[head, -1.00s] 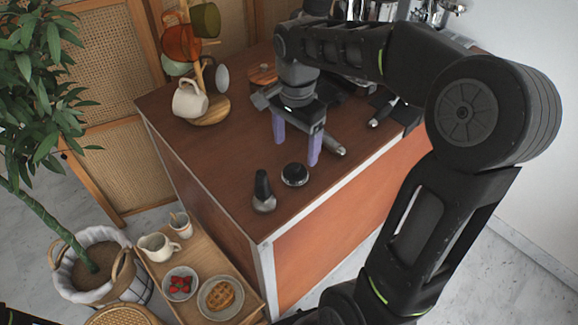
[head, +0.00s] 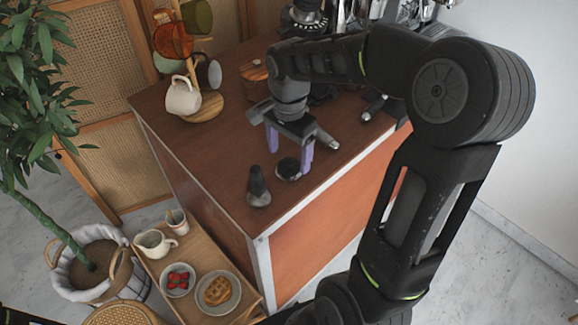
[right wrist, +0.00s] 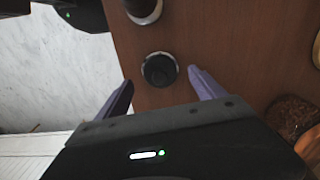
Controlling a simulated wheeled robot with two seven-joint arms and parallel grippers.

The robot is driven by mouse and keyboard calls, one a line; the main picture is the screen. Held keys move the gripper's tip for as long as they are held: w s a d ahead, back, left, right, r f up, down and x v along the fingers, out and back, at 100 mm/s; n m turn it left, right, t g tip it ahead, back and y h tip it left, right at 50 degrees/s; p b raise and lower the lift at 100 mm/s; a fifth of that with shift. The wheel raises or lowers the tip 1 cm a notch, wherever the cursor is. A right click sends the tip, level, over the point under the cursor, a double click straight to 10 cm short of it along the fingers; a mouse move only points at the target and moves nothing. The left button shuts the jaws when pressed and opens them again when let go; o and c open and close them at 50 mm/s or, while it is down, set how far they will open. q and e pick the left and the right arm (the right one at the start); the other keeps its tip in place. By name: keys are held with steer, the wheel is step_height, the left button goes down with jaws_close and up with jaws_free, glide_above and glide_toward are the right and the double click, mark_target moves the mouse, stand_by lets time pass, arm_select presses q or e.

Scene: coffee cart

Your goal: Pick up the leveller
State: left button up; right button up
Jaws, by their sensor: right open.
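The leveller (head: 289,169) is a short, round black puck with a pale metal rim, on the brown cart top near its front edge. It also shows in the right wrist view (right wrist: 159,69). My right gripper (head: 289,158) is open and empty, its two purple fingers pointing down just behind and above the leveller. In the right wrist view the gripper's fingertips (right wrist: 160,79) stand apart on either side of the leveller's near edge, and neither visibly touches it.
A dark-handled tamper (head: 258,187) stands close to the leveller, toward the cart's corner. A mug tree with a cream mug (head: 183,97) stands at the back left. A portafilter (head: 325,138) lies right of my gripper. A low wooden tray (head: 200,248) holds dishes.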

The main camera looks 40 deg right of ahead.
mark_target(289, 160)
step_height(289, 160, down, 4)
steer(key=shift+r, duration=0.25)
steer(key=shift+c, duration=0.5)
steer(key=c, duration=1.5)
